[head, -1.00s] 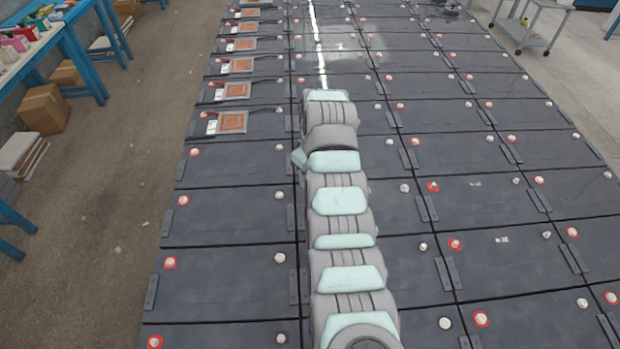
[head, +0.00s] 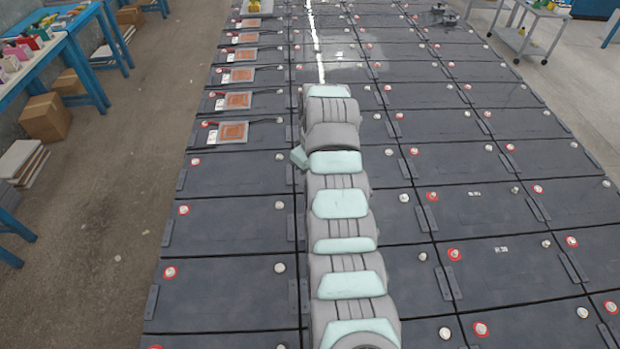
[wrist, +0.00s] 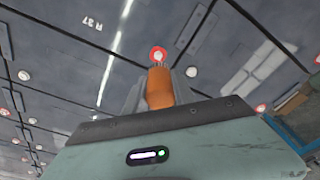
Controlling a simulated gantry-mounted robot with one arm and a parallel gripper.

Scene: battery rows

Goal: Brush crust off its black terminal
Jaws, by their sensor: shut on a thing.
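My gripper (wrist: 158,98) is shut on an orange handle (wrist: 159,88), apparently that of a brush, in the wrist view. Its far tip is thin and hard to make out; it overlaps a red-ringed terminal (wrist: 158,54), and I cannot tell whether they touch. Dark batteries (wrist: 120,50) surround it. A plain terminal without a red ring (wrist: 24,75) shows at the left. In the head view, batteries (head: 235,225) lie in rows with red-ringed terminals (head: 183,210) and plain ones (head: 279,205). My arm hides the gripper there. I cannot make out any crust.
A blue bench (head: 75,75) with coloured items and a cardboard box (head: 45,117) stand left. A grey cart (head: 525,35) stands far right. The left floor (head: 105,230) is mostly clear.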

